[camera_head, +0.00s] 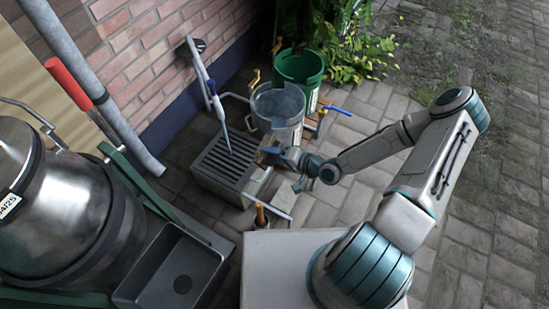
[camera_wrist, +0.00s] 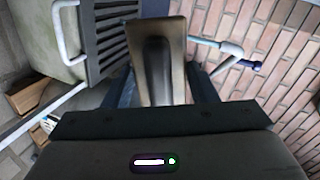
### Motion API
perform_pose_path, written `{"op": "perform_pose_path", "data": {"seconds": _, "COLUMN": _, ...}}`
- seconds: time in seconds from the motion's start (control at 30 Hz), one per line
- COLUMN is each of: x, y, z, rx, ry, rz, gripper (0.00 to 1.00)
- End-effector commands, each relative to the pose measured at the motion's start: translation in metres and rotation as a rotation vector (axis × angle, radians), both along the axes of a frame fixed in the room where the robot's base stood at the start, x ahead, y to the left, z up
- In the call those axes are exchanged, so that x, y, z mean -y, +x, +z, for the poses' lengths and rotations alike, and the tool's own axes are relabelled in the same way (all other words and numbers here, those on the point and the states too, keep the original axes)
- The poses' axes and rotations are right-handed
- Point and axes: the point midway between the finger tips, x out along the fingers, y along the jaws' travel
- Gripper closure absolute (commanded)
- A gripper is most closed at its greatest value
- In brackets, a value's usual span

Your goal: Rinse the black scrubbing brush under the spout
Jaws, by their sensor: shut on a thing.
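My gripper (camera_head: 285,157) is shut on the black scrubbing brush, at the right side of the drain box. In the wrist view the brush (camera_wrist: 157,65) sits between my two fingers (camera_wrist: 160,92), with a brownish block and a dark raised middle. Its bristles are not clear. The spout (camera_head: 211,88) comes off the brick wall, and a narrow blue-white streak hangs below it over the grate (camera_head: 228,163). I cannot tell whether this is water. The spout also shows in the wrist view (camera_wrist: 228,47), right of the brush. The brush is to the right of the streak, apart from it.
An orange-handled tool (camera_head: 260,216) is in front. A steel churn (camera_head: 60,215) and dark basin (camera_head: 178,272) fill the left. Paving at right is open.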

Motion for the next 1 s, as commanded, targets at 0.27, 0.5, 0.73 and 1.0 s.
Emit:
{"op": "perform_pose_path", "data": {"seconds": 0.27, "x": -0.019, "y": 0.01, "z": -0.002, "rx": 0.003, "ry": 0.0, "rz": 0.003, "gripper": 0.73}}
{"op": "perform_pose_path", "data": {"seconds": 0.5, "x": -0.039, "y": 0.023, "z": -0.006, "rx": 0.002, "ry": -0.001, "rz": 0.003, "gripper": 0.73}}
{"op": "perform_pose_path", "data": {"seconds": 0.73, "x": -0.059, "y": 0.034, "z": -0.01, "rx": 0.001, "ry": 0.0, "rz": 0.003, "gripper": 0.73}}
{"op": "perform_pose_path", "data": {"seconds": 1.0, "x": -0.082, "y": 0.048, "z": -0.014, "rx": 0.002, "ry": -0.001, "rz": 0.003, "gripper": 0.73}}
